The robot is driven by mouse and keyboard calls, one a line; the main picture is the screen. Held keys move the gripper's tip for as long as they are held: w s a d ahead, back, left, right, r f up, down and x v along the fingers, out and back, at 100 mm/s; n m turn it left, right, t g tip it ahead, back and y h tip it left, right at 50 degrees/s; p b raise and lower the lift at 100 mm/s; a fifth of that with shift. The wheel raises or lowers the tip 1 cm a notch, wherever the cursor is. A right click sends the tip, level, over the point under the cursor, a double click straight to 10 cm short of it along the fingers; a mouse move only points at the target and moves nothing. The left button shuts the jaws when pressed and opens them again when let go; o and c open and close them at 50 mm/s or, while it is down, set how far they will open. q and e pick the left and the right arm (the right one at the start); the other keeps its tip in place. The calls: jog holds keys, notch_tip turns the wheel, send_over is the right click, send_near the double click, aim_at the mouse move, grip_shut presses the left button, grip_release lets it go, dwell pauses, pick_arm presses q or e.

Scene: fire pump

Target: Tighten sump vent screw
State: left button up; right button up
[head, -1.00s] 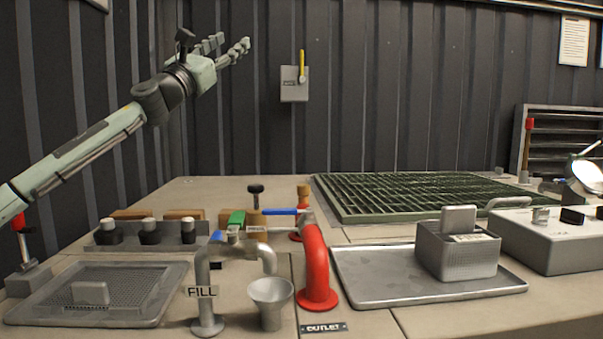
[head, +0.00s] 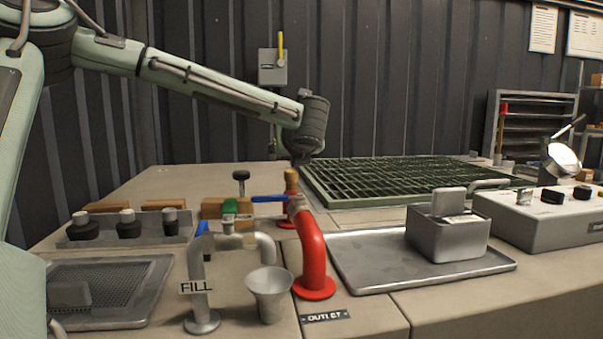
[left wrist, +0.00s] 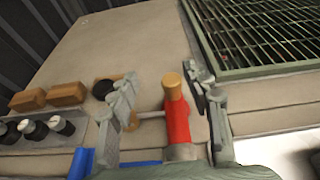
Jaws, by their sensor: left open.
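A brass-coloured cap (head: 291,179) tops a short red fitting behind the red outlet pipe (head: 312,250). In the left wrist view the brass cap (left wrist: 172,84) and its red body (left wrist: 177,120) lie between the fingers of my left gripper (left wrist: 160,80). That gripper is open, and I see no contact with the cap. In the head view my left wrist hangs just above and right of the cap, and the fingers are hard to make out. A black knob (head: 241,176) stands left of the cap. No label marks the vent screw. My right gripper is not in view.
A blue lever (head: 268,199) sits left of the cap. A green grating (head: 400,180) lies behind right. A fill pipe (head: 197,290), funnel (head: 268,290), metal tray (head: 360,270) and control box (head: 560,230) stand in front and right. The back-left bench is clear.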

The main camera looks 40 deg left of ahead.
aim_at(291, 171)
pick_arm(q)
jog(key=d+f, duration=0.2)
jog(key=f, duration=0.1)
jog(key=shift+w+g, duration=0.2)
jog(key=shift+g, duration=0.1)
jog(key=x, duration=0.6)
jog(key=shift+a, duration=0.1)
jog(key=shift+w+a+f, duration=0.25)
jog(key=shift+w+a, duration=0.1)
jog(key=shift+a, duration=0.15)
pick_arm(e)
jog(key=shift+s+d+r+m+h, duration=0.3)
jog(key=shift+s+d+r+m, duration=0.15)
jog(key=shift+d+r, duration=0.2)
pick_arm(q)
grip_shut()
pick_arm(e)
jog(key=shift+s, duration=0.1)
